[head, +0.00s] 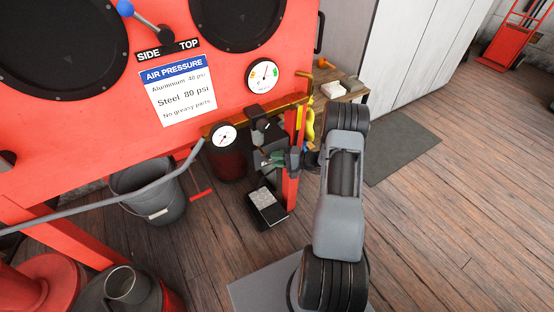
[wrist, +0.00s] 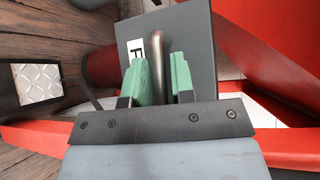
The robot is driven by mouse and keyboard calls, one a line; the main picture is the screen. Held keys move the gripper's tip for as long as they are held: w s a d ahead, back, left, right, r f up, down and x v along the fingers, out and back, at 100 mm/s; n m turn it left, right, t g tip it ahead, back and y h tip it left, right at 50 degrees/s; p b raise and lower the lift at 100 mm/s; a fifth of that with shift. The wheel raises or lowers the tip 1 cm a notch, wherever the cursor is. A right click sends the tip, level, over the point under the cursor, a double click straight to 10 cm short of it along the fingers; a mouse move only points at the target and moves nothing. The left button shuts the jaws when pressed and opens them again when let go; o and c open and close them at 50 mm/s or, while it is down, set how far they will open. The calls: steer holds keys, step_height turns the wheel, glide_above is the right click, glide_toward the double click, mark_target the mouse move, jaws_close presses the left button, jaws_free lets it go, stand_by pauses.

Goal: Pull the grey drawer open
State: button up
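The grey drawer front (wrist: 195,35) fills the upper middle of the wrist view, with a white label (wrist: 135,48) partly covered by a finger. A bar handle (wrist: 157,48) of dull brownish metal stands on it. My gripper (wrist: 159,60) has green finger pads, one on each side of the handle, with a gap between them. The pads look apart, not clamped on the bar.
The red cabinet (head: 110,115) with gauges and an air-pressure sign stands at left. A black pedal with a metal plate (head: 267,206) lies on the floor below the gripper. A grey bucket (head: 150,190) is left of it. Wooden floor is clear at right, around a dark mat (head: 400,150).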

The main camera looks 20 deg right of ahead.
jaws_close()
stand_by(0.5)
steer(key=s+d, duration=0.1)
steer(key=s, duration=1.3)
steer(key=shift+s+d, duration=0.2)
steer(key=shift+d, duration=0.15)
jaws_free()
steer(key=p+v, duration=0.1)
steer(key=v, duration=1.2)
steer(key=shift+s+d, duration=0.25)
steer(key=shift+d, duration=0.1)
